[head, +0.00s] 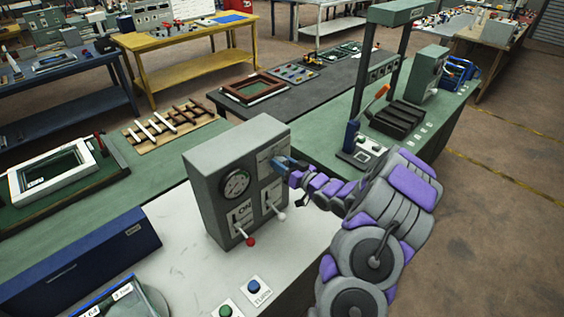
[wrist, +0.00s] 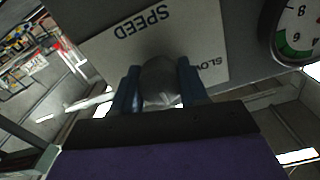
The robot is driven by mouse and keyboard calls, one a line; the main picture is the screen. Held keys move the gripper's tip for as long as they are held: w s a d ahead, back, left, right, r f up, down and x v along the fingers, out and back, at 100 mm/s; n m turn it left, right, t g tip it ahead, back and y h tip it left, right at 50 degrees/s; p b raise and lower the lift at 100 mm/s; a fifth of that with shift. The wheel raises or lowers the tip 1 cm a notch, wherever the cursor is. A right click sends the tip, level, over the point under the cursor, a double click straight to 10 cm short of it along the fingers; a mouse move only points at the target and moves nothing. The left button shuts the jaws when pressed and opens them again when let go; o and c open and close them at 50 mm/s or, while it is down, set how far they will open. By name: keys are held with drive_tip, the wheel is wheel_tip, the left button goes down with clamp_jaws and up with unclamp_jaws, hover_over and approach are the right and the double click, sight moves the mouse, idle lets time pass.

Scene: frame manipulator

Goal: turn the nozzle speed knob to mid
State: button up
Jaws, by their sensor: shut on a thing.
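The grey control box (head: 205,165) stands upright on a pale bench top, its front facing right in the head view. My gripper (head: 281,164) is at the upper right of that front. In the wrist view, my gripper's two blue fingers (wrist: 158,92) are shut on a rounded grey knob (wrist: 160,76), one on each side. The knob sits on a pale plate (wrist: 115,42) with upside-down "SPEED" and partly hidden "SLOW" lettering. The fingers hide the knob in the head view. I cannot tell its pointer setting; other markings are hidden.
A round gauge (head: 237,184) is on the box, left of the knob. Below are a red-tipped lever (head: 250,241) and a pale-tipped lever (head: 281,217). Blue (head: 254,286) and green (head: 226,311) buttons lie in front. A dark blue case (head: 90,262) stands at left.

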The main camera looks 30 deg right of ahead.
drive_tip(key=shift+d+r, duration=0.15)
drive_tip(key=shift+r, duration=0.1)
drive_tip(key=o, duration=0.7)
drive_tip(key=shift+c, duration=0.2)
drive_tip(key=o, duration=0.4)
drive_tip(key=shift+d+f, duration=0.15)
drive_tip(key=s+d, duration=0.3)
drive_tip(key=s, duration=1.4)
drive_tip(key=shift+d, duration=0.2)
drive_tip(key=shift+f, duration=0.15)
